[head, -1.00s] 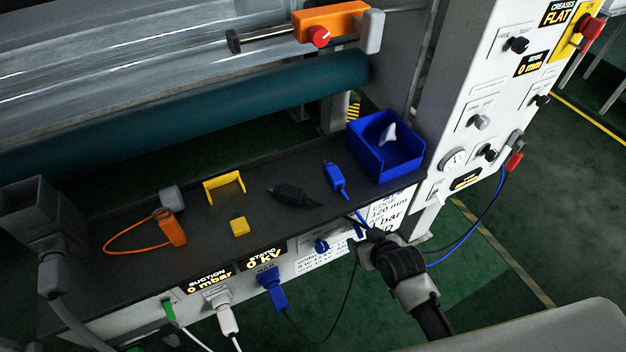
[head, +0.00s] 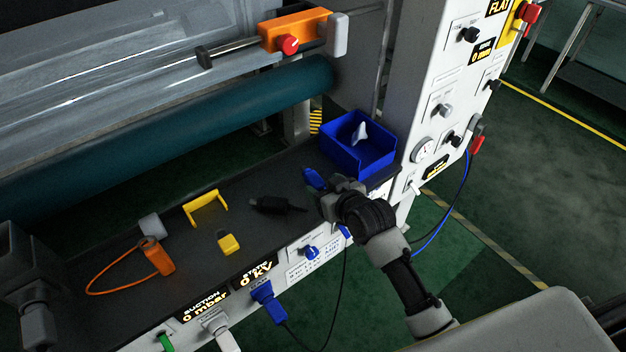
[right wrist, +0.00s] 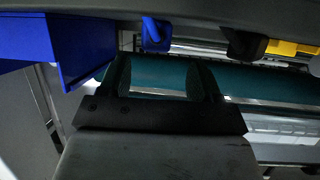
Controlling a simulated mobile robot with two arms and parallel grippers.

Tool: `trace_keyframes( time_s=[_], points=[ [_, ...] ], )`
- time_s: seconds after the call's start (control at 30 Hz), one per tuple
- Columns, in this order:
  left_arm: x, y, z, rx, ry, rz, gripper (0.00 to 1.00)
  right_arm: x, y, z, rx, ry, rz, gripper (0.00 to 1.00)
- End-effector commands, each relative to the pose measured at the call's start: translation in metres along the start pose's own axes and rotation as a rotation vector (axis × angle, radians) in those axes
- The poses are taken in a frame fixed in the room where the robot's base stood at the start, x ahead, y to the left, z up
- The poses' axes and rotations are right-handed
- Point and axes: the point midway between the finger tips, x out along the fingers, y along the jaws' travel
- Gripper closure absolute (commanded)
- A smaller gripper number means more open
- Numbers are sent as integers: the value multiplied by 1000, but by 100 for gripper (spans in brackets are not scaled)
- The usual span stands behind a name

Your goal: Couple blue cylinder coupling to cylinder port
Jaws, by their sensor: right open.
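The blue coupling (head: 314,179) lies on the dark shelf, just left of the blue bin. My right gripper (head: 328,197) is right beside it in the head view and hides its near end. In the right wrist view the coupling (right wrist: 155,34) is beyond the open fingers (right wrist: 162,68), with nothing between them. I cannot tell from these frames whether a finger touches it.
The blue bin (head: 378,160) holds a white piece. A black connector (head: 276,205), yellow bracket (head: 205,205), yellow block (head: 229,243) and orange clip (head: 158,257) lie along the shelf. A blue plug (head: 266,300) sits in the front panel. The teal roller (head: 200,130) runs behind.

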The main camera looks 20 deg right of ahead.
Motion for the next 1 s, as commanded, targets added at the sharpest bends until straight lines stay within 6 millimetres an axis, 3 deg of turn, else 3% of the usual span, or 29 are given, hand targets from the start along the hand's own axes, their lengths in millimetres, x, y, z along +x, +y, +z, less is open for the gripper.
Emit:
trace_keyframes(
  time_s=[0.23,0.53,0.87,1.0],
  points=[
    [-2,0,0,-1,0,0,47,16,1,0,0,-1,0,36],
    [-6,0,-1,-1,1,0,47,53,5,3,1,0,0,36],
    [-6,0,-2,0,2,0,47,60,5,4,0,0,1,36],
    [-6,0,-2,1,2,0,47,60,5,4,0,-1,1,53]
  ],
)
